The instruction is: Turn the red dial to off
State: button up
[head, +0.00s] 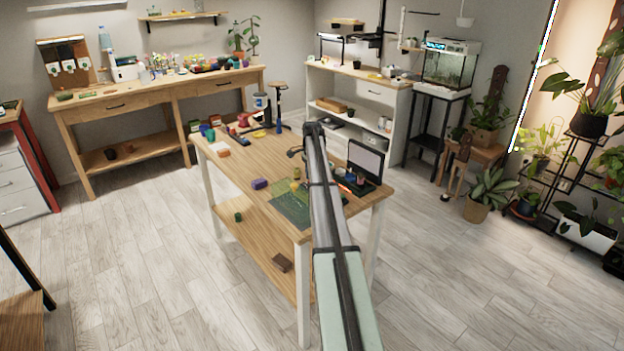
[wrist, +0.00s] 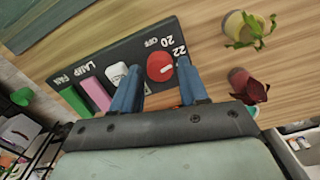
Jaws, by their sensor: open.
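The red dial (wrist: 160,67) is on a black panel (wrist: 92,70) lying on a wooden surface in the wrist view. Its face has a small pale mark; "OFF", "20" and "22" are printed around its far side. My gripper (wrist: 159,72) is open, its blue fingers on either side of the dial, the right one close to its edge. I cannot tell whether either finger touches it. In the head view my gripper (head: 313,128) is at the far end of my arm, over the table; I cannot make out the dial there.
Beside the dial are a white knob (wrist: 116,72), a pink switch (wrist: 94,93) and a green switch (wrist: 75,102). A yellowish pot (wrist: 236,27) and a dark red pot (wrist: 239,78) stand to the right. A dark-framed screen (head: 366,159) stands on the table (head: 232,168).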

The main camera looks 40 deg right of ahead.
jog(key=shift+f, duration=0.4)
jog(key=c, duration=0.8)
jog(key=shift+o, duration=0.2)
